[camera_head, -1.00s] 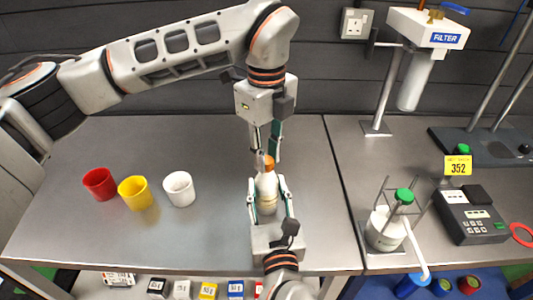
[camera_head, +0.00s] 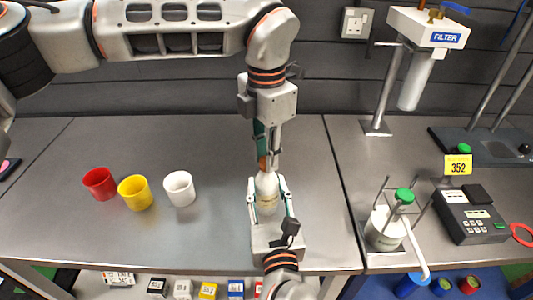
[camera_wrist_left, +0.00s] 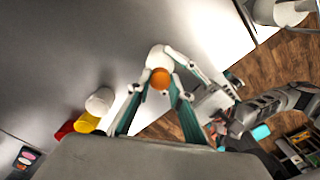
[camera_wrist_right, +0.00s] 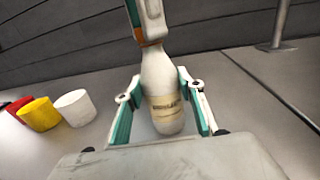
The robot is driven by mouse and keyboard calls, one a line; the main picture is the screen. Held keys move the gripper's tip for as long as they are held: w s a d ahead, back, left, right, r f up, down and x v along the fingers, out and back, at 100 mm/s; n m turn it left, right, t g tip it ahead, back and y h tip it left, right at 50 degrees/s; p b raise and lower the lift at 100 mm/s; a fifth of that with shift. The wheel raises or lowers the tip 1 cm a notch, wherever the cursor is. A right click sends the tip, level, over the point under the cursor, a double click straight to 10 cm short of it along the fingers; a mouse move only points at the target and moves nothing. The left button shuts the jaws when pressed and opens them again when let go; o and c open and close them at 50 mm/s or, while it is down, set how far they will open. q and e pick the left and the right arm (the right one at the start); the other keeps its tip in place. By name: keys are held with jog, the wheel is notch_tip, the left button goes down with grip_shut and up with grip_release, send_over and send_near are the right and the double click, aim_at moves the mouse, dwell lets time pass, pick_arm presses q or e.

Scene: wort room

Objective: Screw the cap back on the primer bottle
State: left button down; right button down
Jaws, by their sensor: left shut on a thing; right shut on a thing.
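The primer bottle (camera_head: 267,191) is whitish with a tan label and stands upright on the bench. My right gripper (camera_head: 268,205) is shut on its body from the front; the right wrist view shows the bottle (camera_wrist_right: 162,88) between the two finger pads. The orange cap (camera_head: 262,163) is at the bottle's neck, and my left gripper (camera_head: 264,152) is shut on it from above. In the left wrist view the cap (camera_wrist_left: 160,79) sits over the bottle top. The left fingers partly hide the cap in the head and right wrist views, so its seating is unclear.
Red (camera_head: 100,184), yellow (camera_head: 135,193) and white (camera_head: 180,189) cups stand to the left. A container with a green cap (camera_head: 404,195) stands in a wire holder on the right, near a keypad device (camera_head: 472,216). A filter stand (camera_head: 378,128) is behind.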

pick_arm(q)
jog(key=shift+m, duration=0.6)
jog(key=c, duration=1.7)
grip_release()
notch_tip(320, 180, up, 12)
pick_arm(e)
jog(key=c, duration=1.2)
grip_release()
jog(key=shift+c, duration=0.2)
jog(key=shift+s, duration=0.1)
